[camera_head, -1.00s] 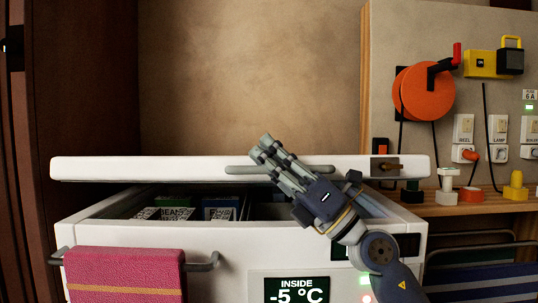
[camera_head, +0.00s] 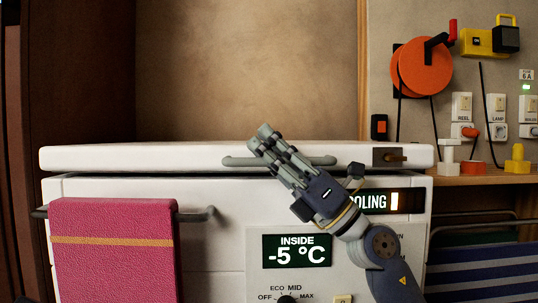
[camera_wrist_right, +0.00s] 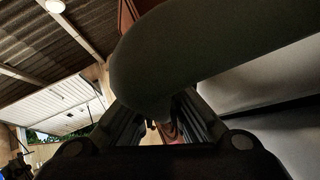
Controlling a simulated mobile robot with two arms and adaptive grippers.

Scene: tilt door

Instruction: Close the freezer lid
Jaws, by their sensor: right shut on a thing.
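The white freezer lid (camera_head: 140,157) lies almost flat on the white freezer body (camera_head: 225,215) in the head view. A thin dark line shows between lid and body; I cannot tell if the lid is fully seated. The grey-green bar handle (camera_head: 315,160) runs along the lid's front edge. My right gripper (camera_head: 265,140) is shut on this handle, its arm coming up from the lower right. In the right wrist view the handle (camera_wrist_right: 170,55) shows large between the fingers. The freezer's inside is hidden. My left gripper is not in view.
A pink towel (camera_head: 115,250) hangs on a dark rail (camera_head: 195,216) at the freezer's front left. A display (camera_head: 297,250) reads -5 °C. A wooden shelf (camera_head: 480,180) and a wall panel with an orange reel (camera_head: 425,68) stand at the right.

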